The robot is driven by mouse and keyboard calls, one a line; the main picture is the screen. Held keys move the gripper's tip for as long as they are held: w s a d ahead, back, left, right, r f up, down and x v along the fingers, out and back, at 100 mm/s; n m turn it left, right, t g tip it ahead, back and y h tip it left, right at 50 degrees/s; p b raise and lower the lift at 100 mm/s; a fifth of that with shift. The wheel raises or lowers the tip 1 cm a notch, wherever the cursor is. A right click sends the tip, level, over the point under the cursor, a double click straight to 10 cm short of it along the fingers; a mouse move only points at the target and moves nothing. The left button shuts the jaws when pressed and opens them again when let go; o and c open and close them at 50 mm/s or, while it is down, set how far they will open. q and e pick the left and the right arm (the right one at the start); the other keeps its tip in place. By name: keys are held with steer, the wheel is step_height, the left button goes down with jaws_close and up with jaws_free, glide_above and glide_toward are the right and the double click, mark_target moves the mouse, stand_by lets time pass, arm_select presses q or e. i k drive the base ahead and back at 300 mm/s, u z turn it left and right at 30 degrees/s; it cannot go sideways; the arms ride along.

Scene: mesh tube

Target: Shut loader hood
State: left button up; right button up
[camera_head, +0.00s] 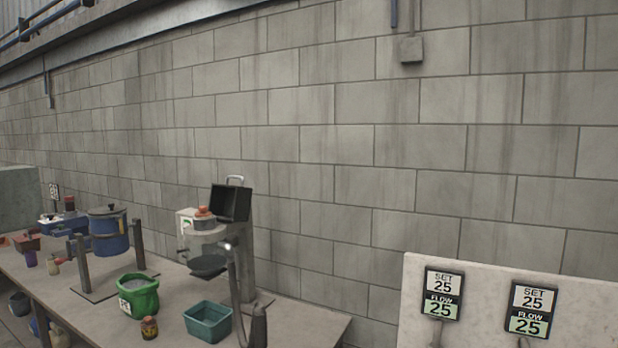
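A machine (217,232) with a pale body stands on the bench in the lower middle of the head view. At its top is a dark box-like hood (231,202) with a light handle (235,180) on its upper edge. The hood looks raised and tilted, with its dark hollow inside showing. An orange-brown piece (204,212) sits beside it on the machine's top. Neither of my grippers is in this view.
The bench (172,325) also holds a green bag (139,298), a teal bin (207,322), a small jar (149,328) and a blue drum (108,235) on a stand. A pale panel (480,330) with two displays is at right. A block wall is behind.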

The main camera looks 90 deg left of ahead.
mark_target(227, 202)
steer(key=u, duration=3.15)
